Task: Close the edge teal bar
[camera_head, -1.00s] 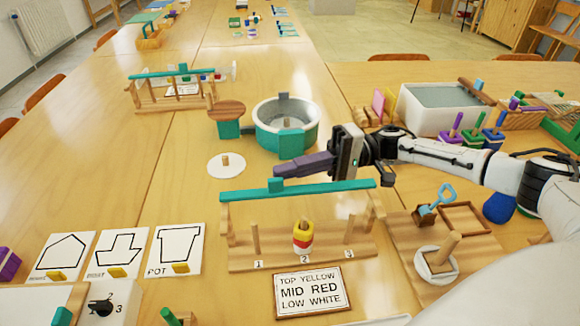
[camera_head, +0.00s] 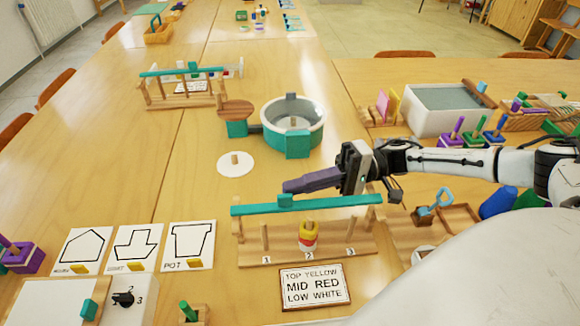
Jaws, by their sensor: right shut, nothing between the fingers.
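The near teal bar (camera_head: 330,203) lies across the top of a wooden peg stand (camera_head: 350,245) in the middle front. The stand's middle peg carries stacked yellow, red and white rings (camera_head: 308,238); the pegs marked 1 and 3 look bare. My right gripper (camera_head: 287,187) is shut and empty, with its purple fingers pointing left, just above or behind the small block; I cannot tell if they touch. My left gripper is out of view.
A card (camera_head: 314,287) reading top yellow, mid red, low white lies before the stand. A round teal and grey container (camera_head: 290,142) and a white disc (camera_head: 235,163) stand behind it. A second teal-barred stand (camera_head: 180,95) is farther back left. Shape cards (camera_head: 135,250) lie at the left.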

